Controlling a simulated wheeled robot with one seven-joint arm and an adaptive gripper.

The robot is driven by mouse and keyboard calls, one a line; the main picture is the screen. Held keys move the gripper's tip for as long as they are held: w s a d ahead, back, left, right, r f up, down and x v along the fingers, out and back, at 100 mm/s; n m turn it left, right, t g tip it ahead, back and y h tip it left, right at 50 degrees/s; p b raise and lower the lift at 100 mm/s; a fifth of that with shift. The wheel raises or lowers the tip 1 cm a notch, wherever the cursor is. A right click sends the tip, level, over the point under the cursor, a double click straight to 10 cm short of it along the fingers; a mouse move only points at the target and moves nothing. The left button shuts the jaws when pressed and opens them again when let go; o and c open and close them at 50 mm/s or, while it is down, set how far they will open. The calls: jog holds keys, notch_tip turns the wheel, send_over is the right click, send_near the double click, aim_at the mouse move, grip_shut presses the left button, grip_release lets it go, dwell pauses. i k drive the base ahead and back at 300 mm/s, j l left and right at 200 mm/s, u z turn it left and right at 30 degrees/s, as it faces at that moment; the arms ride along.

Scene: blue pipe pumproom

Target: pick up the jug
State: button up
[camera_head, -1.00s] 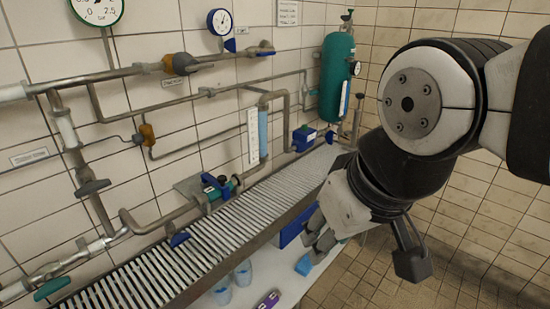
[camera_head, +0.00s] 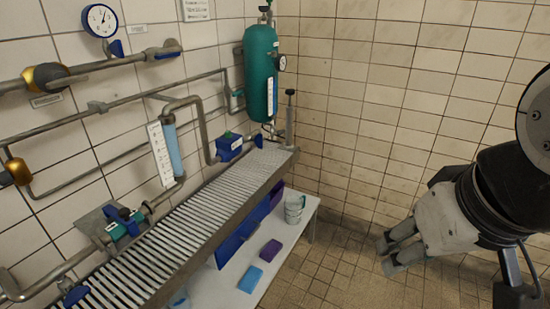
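A pale grey-green jug (camera_head: 294,209) with a handle stands upright at the far end of the low white table (camera_head: 243,298). I take it as the jug by its shape; it is small in the picture. My gripper (camera_head: 452,275) is at the lower right, over the tiled floor.
A purple block (camera_head: 270,250) and a light blue block (camera_head: 250,280) lie on the table. A blue panel (camera_head: 232,243) stands behind them. A slatted metal shelf (camera_head: 190,236) overhangs the table's back. Tiled floor (camera_head: 345,270) is open between table and gripper.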

aim_at(293, 205)
jog(key=i+z, duration=0.45)
jog(key=i, duration=1.15)
